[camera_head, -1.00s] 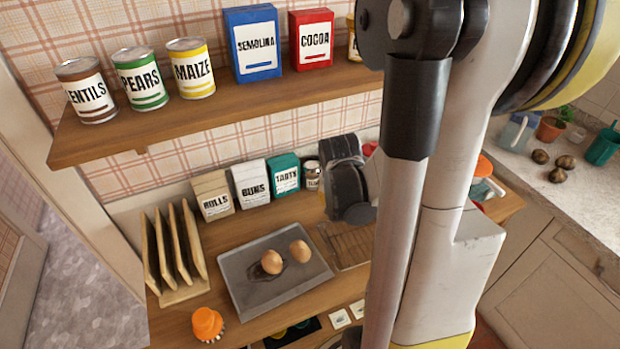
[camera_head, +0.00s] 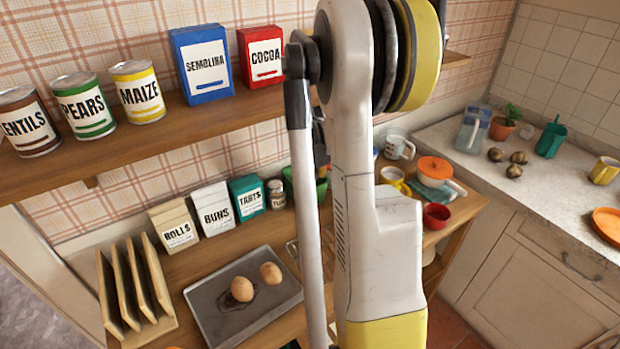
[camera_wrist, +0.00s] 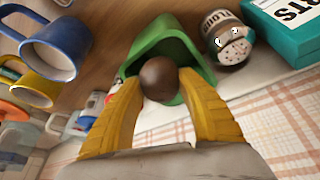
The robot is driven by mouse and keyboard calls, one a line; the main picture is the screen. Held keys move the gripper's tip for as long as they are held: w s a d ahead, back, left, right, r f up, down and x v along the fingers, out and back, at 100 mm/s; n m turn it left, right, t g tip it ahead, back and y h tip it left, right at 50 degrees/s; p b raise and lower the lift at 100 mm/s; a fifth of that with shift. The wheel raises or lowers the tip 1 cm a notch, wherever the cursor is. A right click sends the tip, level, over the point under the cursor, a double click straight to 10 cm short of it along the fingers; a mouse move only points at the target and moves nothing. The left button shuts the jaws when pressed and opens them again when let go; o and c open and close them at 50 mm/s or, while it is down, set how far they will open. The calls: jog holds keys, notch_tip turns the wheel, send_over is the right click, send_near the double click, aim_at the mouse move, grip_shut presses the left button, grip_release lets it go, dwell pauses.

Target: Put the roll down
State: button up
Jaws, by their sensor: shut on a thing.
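My gripper (camera_wrist: 160,88) shows in the wrist view with two yellow fingers closed on a round dark brown roll (camera_wrist: 159,78). A green open container (camera_wrist: 172,42) is right behind the roll in that view; I cannot tell whether the roll touches it. In the head view my arm hides the gripper and the held roll, and only a bit of the green container (camera_head: 322,188) shows. A grey tray (camera_head: 208,305) on the wooden table holds two tan egg-like rolls (camera_head: 242,289) (camera_head: 271,273) and a dark patch.
A small jar (camera_wrist: 230,44) and the teal tarts box (camera_wrist: 285,30) stand close beside the green container. Blue and yellow mugs (camera_wrist: 55,45) (camera_wrist: 35,88) are on the other side. A wooden rack (camera_head: 135,290) stands left of the tray. A shelf (camera_head: 170,125) hangs above.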

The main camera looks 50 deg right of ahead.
jog(key=shift+d+f+b, duration=0.1)
jog(key=shift+f+b, duration=0.2)
jog(key=shift+f, duration=0.55)
jog(key=shift+r, duration=0.1)
jog(key=shift+f+b, duration=0.4)
jog(key=shift+f, duration=0.15)
jog(key=shift+f, duration=0.1)
jog(key=o, duration=0.9)
